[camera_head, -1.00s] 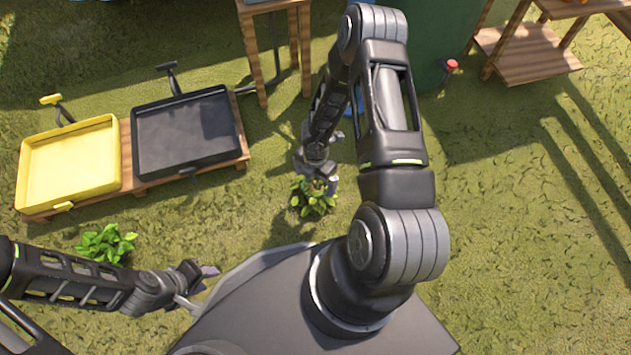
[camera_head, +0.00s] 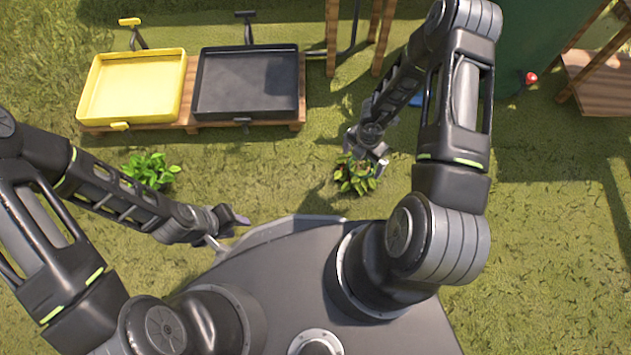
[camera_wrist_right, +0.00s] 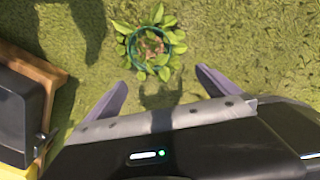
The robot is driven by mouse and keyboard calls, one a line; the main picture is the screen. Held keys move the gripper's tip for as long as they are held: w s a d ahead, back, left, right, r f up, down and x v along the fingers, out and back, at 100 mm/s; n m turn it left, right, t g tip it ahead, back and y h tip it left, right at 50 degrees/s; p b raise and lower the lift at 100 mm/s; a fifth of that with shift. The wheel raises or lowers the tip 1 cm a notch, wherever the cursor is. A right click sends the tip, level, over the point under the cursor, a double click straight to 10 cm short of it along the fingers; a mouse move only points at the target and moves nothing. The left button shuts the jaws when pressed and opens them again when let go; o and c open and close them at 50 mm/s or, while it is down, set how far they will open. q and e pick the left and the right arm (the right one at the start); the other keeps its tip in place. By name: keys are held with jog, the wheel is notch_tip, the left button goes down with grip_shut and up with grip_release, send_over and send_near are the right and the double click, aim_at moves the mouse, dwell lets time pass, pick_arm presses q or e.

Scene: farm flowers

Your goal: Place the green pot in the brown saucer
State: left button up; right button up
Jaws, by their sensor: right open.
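A leafy plant in a pot with a green rim (camera_wrist_right: 150,42) stands upright on the grass in the right wrist view, just beyond my fingertips. In the head view its leaves (camera_head: 356,178) show below my right gripper (camera_head: 367,160), and the pot itself is hidden. My right gripper is open and empty; its two fingers (camera_wrist_right: 161,78) are spread apart, short of the pot. My left gripper (camera_head: 229,228) is empty, with its fingers apart, over the grass by my base. I cannot make out a brown saucer in either view.
A second leafy plant (camera_head: 150,170) stands on the grass beyond my left forearm. A yellow tray (camera_head: 179,90) and a black tray (camera_head: 297,95) sit on a low wooden stand (camera_head: 190,122). A wooden shelf (camera_head: 600,85) is at the upper right. Grass between is clear.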

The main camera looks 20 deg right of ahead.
jog(key=s+a+r+m+y, duration=0.2)
jog(key=s+a+r+m, duration=0.2)
jog(key=a+m, duration=0.6)
jog(key=s+a+r+m+t+y, duration=0.1)
jog(key=s+a+r+m, duration=0.3)
jog(key=a+m, duration=0.7)
jog(key=s+m, duration=0.1)
jog(key=m, duration=0.3)
jog(key=shift+s+a+r+y, duration=0.2)
jog(key=shift+a+r+y, duration=0.1)
jog(key=shift+r+y, duration=0.1)
